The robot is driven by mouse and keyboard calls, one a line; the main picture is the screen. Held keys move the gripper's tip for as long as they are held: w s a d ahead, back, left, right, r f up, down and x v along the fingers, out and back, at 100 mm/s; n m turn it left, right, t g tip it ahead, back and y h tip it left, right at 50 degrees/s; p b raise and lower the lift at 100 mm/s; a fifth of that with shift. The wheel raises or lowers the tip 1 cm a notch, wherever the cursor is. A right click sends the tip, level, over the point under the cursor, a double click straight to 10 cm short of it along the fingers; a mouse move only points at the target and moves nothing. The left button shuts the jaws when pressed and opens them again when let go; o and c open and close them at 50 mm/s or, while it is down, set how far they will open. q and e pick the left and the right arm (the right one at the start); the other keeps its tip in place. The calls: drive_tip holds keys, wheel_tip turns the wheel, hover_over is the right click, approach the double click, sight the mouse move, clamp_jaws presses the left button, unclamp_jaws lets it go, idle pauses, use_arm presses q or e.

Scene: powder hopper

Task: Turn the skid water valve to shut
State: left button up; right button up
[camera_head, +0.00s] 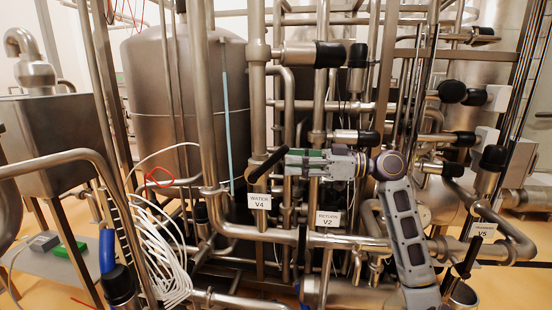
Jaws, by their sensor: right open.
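The water valve has a black lever handle (266,165) that slants up to the right across a vertical steel pipe. A white tag reading WATER V4 (259,202) hangs just below it. My right gripper (292,161) reaches in from the right, with its fingers pointing left at the handle's upper right end. It is open. The fingertips are at or very near the handle's end; I cannot tell whether they touch it. My left gripper is not in view.
Tags RETURN V2 (328,219) and V5 (483,231) mark other valves. Dense steel pipes and black-capped fittings surround my right arm. A large steel tank (170,90) stands behind. Loose white cables (160,250) hang at the lower left.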

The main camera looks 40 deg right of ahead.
sight(276, 161)
drive_tip(key=shift+p+x, duration=0.65)
drive_tip(key=shift+x, duration=2)
clamp_jaws()
